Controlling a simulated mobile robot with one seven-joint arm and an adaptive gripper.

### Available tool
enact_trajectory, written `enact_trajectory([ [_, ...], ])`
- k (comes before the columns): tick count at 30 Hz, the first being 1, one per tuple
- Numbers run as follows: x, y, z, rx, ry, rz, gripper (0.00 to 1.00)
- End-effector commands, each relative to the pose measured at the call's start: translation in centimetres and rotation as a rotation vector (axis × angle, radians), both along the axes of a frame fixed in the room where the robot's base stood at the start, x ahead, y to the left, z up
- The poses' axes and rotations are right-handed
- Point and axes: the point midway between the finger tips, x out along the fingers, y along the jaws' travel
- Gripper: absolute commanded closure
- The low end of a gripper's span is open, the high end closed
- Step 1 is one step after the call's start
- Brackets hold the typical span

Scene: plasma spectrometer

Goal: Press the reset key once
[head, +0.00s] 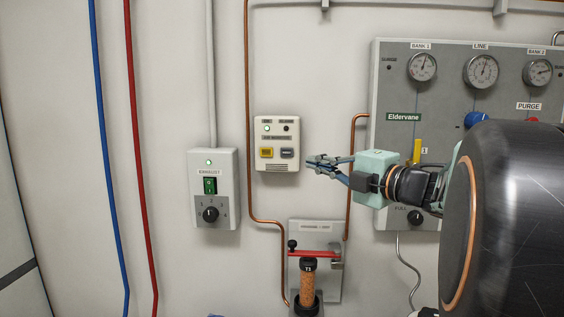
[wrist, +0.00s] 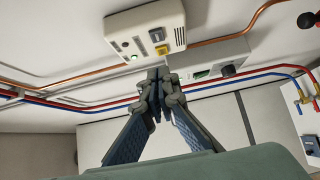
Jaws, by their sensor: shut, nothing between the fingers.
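A white wall box (head: 276,168) carries a yellow key (head: 266,153) and a grey-blue key (head: 288,153), with a lit green lamp (head: 267,128) and a dark lamp above. The lettering is too small to tell which key is the reset key. My gripper (head: 311,165) is shut and empty, just right of the box in the head view. In the wrist view its fingertips (wrist: 157,74) appear just below the box; contact is not visible.
A grey switch box (head: 214,159) with a green rocker and black knob hangs left of the white box. Copper pipes (head: 248,80) run beside it. Below is a bracket with a red lever (head: 315,253) and an orange-brown cylinder (head: 308,277). A gauge panel (head: 450,90) stands at right.

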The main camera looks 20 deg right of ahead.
Motion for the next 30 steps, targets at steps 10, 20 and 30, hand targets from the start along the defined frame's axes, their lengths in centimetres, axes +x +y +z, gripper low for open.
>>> enact_trajectory([
  [10,-1.9,-0.8,0.0,0.000,0.000,0.001,1.00],
  [20,-1.9,-0.8,0.0,0.000,0.000,0.001,1.00],
  [30,-0.9,-0.3,1.9,0.019,-0.029,-0.004,1.00],
])
